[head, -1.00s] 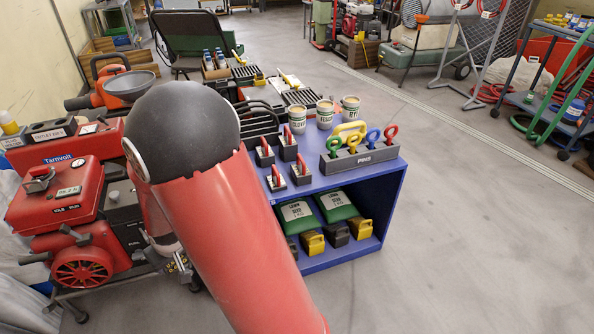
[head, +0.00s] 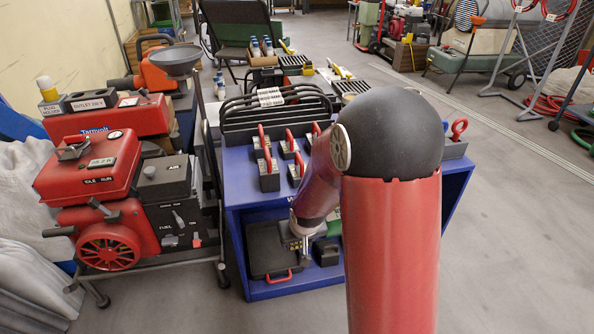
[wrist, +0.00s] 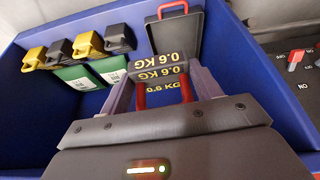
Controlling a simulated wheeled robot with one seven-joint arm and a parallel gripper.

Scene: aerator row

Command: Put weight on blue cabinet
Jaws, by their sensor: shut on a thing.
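My gripper (wrist: 165,88) is shut on the red handle of a dark weight (wrist: 158,66) marked "0.6 KG" in yellow. The blue cabinet (head: 345,288) stands ahead with an open lower shelf. My gripper and the held weight are low at its front, beside a black case with a red handle (head: 274,250). In the wrist view the weight partly overlaps the case (wrist: 175,36). I cannot tell whether the weight touches the shelf.
Dark blocks with red handles (head: 268,178) and a black rack (head: 275,122) stand on the cabinet top. Yellow and black jugs (wrist: 88,45) and green bags (wrist: 75,78) fill another part of the shelf. A red machine (head: 110,225) stands close on the left.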

